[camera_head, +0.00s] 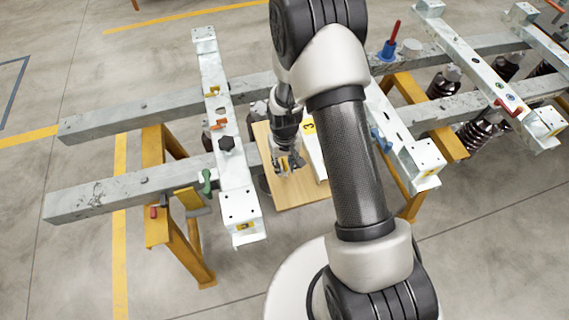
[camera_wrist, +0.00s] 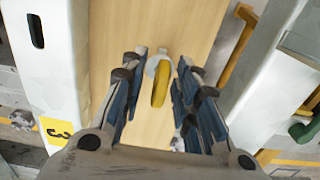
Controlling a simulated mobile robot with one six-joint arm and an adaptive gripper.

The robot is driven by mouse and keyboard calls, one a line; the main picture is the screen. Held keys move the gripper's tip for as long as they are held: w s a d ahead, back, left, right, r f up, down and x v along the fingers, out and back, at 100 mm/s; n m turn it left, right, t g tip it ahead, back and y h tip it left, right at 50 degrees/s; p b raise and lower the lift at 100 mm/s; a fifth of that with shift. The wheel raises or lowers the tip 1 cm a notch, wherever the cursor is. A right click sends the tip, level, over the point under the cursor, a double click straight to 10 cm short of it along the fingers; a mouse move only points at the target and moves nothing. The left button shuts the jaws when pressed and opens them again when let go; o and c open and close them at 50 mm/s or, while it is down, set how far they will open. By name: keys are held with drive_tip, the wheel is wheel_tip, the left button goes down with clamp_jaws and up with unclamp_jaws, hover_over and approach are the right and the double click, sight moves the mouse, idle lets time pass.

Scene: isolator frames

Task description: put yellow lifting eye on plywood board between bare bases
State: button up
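The plywood board (camera_head: 297,196) lies between two pale steel frame beams; it fills the middle of the wrist view (camera_wrist: 135,22). The yellow lifting eye (camera_wrist: 160,84), a ring with a pale end, shows over the board between my fingers. My gripper (camera_wrist: 163,60) points down at the board with its blue-padded fingers open. Gaps show on both sides of the ring. I cannot tell whether the eye touches the board. In the head view my gripper (camera_head: 287,165) is over the board's far-left part. My arm hides the board's right side.
Another beam (camera_head: 405,135) stands right. A white beam with a yellow 3 label (camera_wrist: 56,132) is close to my gripper. Yellow trestles (camera_head: 180,245) support grey rails.

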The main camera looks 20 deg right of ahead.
drive_tip(key=s+r+t+p, duration=0.1)
drive_tip(key=s+r+p, duration=0.15)
drive_tip(key=r, duration=1.35)
drive_tip(key=s+r+t+p, duration=0.1)
drive_tip(key=s+r, duration=0.3)
drive_tip(key=r, duration=1.2)
drive_tip(key=s+r+t, duration=0.1)
drive_tip(key=s+r, duration=0.3)
drive_tip(key=s, duration=0.3)
drive_tip(key=s+r+t, duration=0.1)
drive_tip(key=s+r, duration=0.4)
drive_tip(key=s, duration=0.3)
drive_tip(key=shift+t, duration=0.3)
